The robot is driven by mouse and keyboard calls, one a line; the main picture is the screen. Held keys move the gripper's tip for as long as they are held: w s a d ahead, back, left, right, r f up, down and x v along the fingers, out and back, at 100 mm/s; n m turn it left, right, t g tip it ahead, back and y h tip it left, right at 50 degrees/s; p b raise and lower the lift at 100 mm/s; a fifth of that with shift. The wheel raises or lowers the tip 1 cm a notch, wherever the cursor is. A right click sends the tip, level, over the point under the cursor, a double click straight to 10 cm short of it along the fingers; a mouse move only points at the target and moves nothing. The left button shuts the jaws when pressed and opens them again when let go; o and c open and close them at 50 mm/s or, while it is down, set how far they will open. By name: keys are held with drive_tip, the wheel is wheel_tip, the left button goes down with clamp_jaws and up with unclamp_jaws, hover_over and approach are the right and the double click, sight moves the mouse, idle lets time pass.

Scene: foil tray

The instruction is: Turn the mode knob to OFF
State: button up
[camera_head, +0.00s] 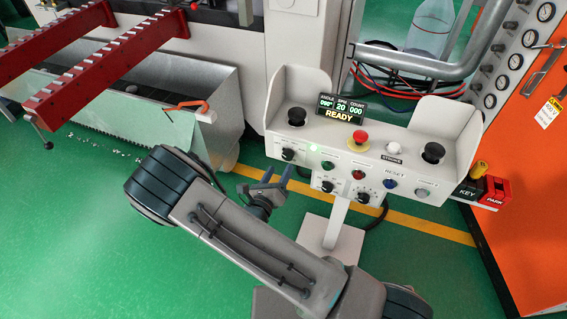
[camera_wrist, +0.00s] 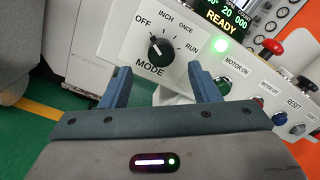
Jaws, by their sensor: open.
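The black mode knob (camera_wrist: 161,50) sits on the white front face of the control console, with MODE printed below it and OFF, INCH, ONCE and RUN around it. A pale mark on the knob appears to point up and left, toward the OFF side; its exact setting is hard to tell. In the head view the knob (camera_head: 288,154) is at the panel's left end. My gripper (camera_wrist: 159,76) is open and empty, its two blue-grey fingers apart below the knob in the wrist view. In the head view my gripper (camera_head: 277,174) is just below and left of the knob, apparently apart from it.
The console (camera_head: 325,150) carries a lit READY display (camera_head: 341,109), a red mushroom button (camera_head: 358,138) and several other knobs and buttons. A metal bin (camera_head: 190,100) stands to the left, an orange cabinet (camera_head: 520,130) to the right.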

drive_tip(key=v, duration=0.8)
drive_tip(key=shift+s+b, duration=0.15)
drive_tip(key=shift+b, duration=0.2)
drive_tip(key=s+d+r+m+g+h, duration=0.2)
drive_tip(key=d+r+m+g+h, duration=0.1)
drive_tip(key=d+r+m+g, duration=0.5)
drive_tip(key=s+d+r+m+g+h, duration=0.2)
drive_tip(key=d+r+m+g, duration=0.2)
drive_tip(key=d+m+g, duration=0.5)
drive_tip(key=s+d+r+m+t+y+p, duration=0.1)
drive_tip(key=s+r+m+y, duration=0.3)
drive_tip(key=m, duration=0.7)
drive_tip(key=s+d+r+m+t+y, duration=0.1)
drive_tip(key=s+d+r+m+y, duration=0.1)
drive_tip(key=s+r+m+y, duration=0.2)
wheel_tip(320, 180, up, 5)
drive_tip(key=m+y, duration=0.3)
drive_tip(key=m, duration=0.3)
drive_tip(key=shift+s+d+m+t+y+p, duration=0.15)
drive_tip(key=shift+d+m+t+y+p, duration=0.15)
drive_tip(key=shift+m+t+p, duration=0.1)
